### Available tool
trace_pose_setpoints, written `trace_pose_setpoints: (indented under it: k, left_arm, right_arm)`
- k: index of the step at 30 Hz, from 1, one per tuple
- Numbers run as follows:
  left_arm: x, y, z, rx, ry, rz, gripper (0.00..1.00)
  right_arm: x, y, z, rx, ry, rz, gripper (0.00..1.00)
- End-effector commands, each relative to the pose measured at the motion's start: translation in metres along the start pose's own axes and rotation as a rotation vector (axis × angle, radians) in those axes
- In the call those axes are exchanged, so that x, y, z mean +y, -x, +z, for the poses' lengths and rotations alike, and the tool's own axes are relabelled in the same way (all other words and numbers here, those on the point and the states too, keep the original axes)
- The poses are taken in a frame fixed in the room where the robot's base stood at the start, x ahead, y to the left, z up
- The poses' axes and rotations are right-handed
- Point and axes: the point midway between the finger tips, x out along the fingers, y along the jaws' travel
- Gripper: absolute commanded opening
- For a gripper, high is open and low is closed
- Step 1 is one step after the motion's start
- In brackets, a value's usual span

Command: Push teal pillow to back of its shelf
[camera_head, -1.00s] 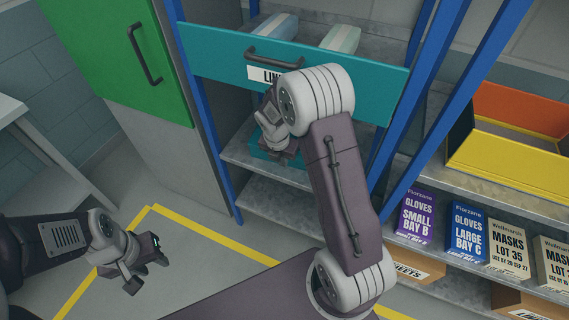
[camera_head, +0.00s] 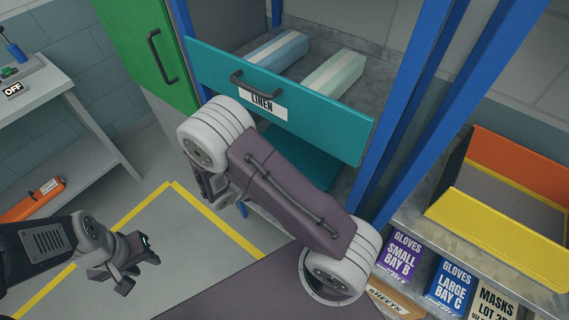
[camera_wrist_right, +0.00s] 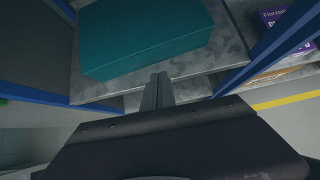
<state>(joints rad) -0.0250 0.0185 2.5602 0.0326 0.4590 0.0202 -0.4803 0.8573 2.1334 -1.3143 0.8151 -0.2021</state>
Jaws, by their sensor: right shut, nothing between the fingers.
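The teal pillow (camera_head: 308,163) is a plain block lying on the grey shelf below the teal LINEN drawer front; my right arm covers part of it. In the right wrist view the pillow (camera_wrist_right: 150,38) lies on the metal shelf, ahead of my right gripper (camera_wrist_right: 158,78). That gripper is shut and empty, its tips near the shelf's front edge and seemingly just short of the pillow. My left gripper (camera_head: 142,262) is open and empty over the floor at the lower left.
The teal drawer front (camera_head: 275,100) has a dark handle and overhangs the pillow's shelf. Blue posts (camera_head: 408,105) flank the bay. A yellow and orange bin (camera_head: 500,215) and several boxes stand at right. A green door (camera_head: 150,50) and white table (camera_head: 50,100) are at left.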

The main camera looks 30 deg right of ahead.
Motion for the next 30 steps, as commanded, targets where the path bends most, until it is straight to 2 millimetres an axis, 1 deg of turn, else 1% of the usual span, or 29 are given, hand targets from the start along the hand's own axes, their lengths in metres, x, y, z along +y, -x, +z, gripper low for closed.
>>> trace_pose_setpoints:
  k: [1,3,8,11,21,23,25,30]
  left_arm:
    - [0.000,0.005,-0.001,0.000,0.000,0.000,0.36]
    - [0.000,0.005,-0.001,0.000,0.000,0.000,0.36]
    - [0.000,0.003,-0.001,0.000,0.000,0.000,0.36]
    - [0.000,0.001,0.000,0.000,0.000,0.000,0.36]
    - [0.000,-0.002,0.000,0.000,0.000,0.000,0.36]
    - [0.000,-0.002,0.000,0.000,0.000,0.000,0.36]
    - [0.000,0.004,0.000,0.000,0.000,0.000,0.36]
    - [0.000,0.007,-0.001,0.000,0.000,0.000,0.36]
  right_arm:
    - [0.002,0.007,-0.002,0.000,0.018,0.012,0.00]
    - [0.004,0.010,-0.006,0.000,0.029,0.022,0.00]
    - [0.004,0.005,-0.007,0.001,0.028,0.021,0.00]
    - [0.003,-0.008,-0.007,0.000,0.027,0.018,0.00]
    - [0.005,-0.081,-0.007,0.002,0.024,0.016,0.00]
    - [0.004,-0.093,-0.007,0.003,0.025,0.016,0.00]
    - [0.006,-0.100,0.005,0.002,0.022,0.018,0.00]
    - [0.007,-0.115,0.018,0.002,0.023,0.019,0.00]
